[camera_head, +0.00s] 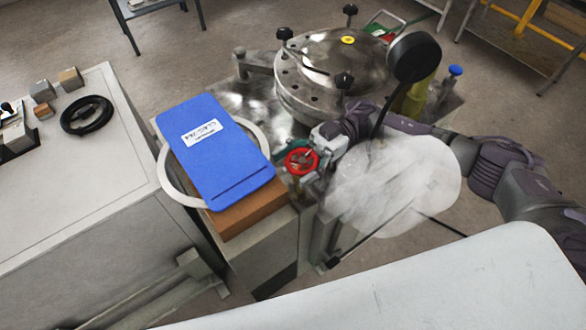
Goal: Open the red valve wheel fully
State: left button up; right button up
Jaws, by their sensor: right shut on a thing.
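The red valve wheel (301,161) is a small spoked wheel on the near side of the metal machine, just right of the blue clipboard-like panel. My right gripper (318,153) is at the wheel's right side and is shut on its rim. The gripper covers part of the rim there. The fingertips are small in this view. My right arm comes in from the right. My left gripper does not show.
A round metal lid with black knobs (325,65) tops the machine behind the wheel. A blue panel (200,165) lies over a white ring and brown block (250,208) at left.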

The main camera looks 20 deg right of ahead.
jog(key=shift+n+g+h, duration=0.3)
jog(key=shift+n+g, duration=0.1)
jog(key=shift+b, duration=0.3)
jog(key=shift+r, duration=0.1)
jog(key=o, duration=1)
jog(key=shift+s, duration=0.1)
jog(key=shift+o, duration=0.2)
